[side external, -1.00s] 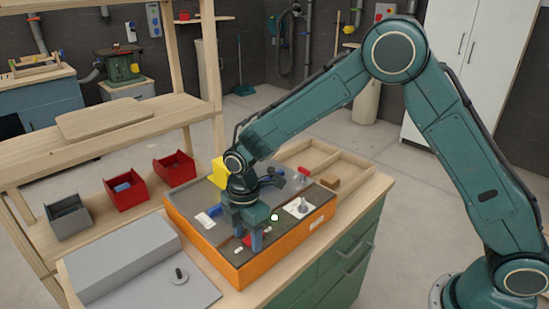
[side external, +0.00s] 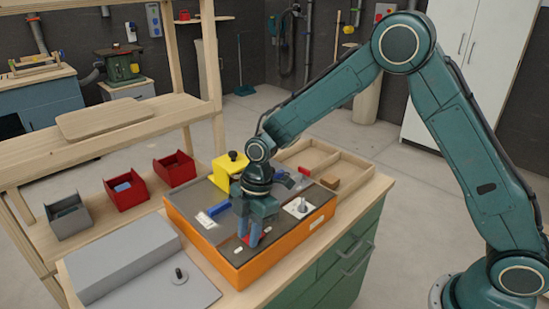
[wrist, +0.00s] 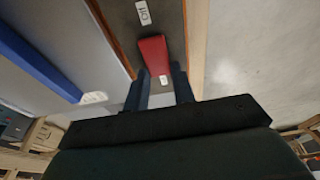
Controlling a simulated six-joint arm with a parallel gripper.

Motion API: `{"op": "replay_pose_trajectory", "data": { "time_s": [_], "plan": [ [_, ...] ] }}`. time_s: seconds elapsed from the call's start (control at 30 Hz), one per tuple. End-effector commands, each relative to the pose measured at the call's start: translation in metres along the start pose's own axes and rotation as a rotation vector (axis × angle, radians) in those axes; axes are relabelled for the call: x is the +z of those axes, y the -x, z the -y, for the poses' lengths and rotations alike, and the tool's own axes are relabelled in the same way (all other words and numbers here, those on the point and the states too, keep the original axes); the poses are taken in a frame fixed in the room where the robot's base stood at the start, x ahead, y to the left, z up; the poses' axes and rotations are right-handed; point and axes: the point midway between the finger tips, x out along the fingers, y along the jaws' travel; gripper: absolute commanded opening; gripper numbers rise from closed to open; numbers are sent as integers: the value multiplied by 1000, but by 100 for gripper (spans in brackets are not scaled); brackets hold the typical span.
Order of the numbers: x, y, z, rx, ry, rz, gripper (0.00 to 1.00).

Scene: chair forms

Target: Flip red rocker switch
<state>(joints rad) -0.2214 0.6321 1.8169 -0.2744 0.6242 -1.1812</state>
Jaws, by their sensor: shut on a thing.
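The red rocker switch (wrist: 152,56) is a red block on the dark top of the orange-sided panel box (side external: 245,271). Only a bit of its red (side external: 262,238) shows in the side view, beside my fingers. My gripper (side external: 248,240) points down at the front of the panel, its fingertips at the switch. In the wrist view my gripper (wrist: 160,84) has its fingers on either side of the near end of the red block, shut on it. A small white label (wrist: 143,12) lies beyond its far end and another label (wrist: 163,79) near its near end.
On the panel are a blue bar (side external: 219,209), a yellow block with a black knob (side external: 226,171) and a white plate with a metal toggle (side external: 301,208). A wooden divided tray (side external: 325,160) lies behind. A grey sloped box (side external: 120,258) stands at left.

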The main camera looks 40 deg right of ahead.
Motion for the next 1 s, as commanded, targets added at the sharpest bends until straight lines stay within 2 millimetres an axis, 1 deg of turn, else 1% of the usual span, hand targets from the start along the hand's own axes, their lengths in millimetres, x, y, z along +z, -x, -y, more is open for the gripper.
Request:
{"op": "replay_pose_trajectory", "data": {
  "time_s": [0.03, 0.27, 0.63, 0.67, 0.7, 0.77, 1.0],
  "plan": [
    [3, 0, 0, 1, -3, -25, 3],
    [4, 2, 0, 0, -2, -123, 3],
    [3, 3, 0, 1, 0, -139, 3],
    [3, 3, 0, 1, 0, -139, 29],
    [3, 3, 0, 1, 0, -139, 37],
    [3, 3, 0, 1, 0, -138, 47],
    [3, 3, 0, 1, 0, -137, 47]
  ]
}}
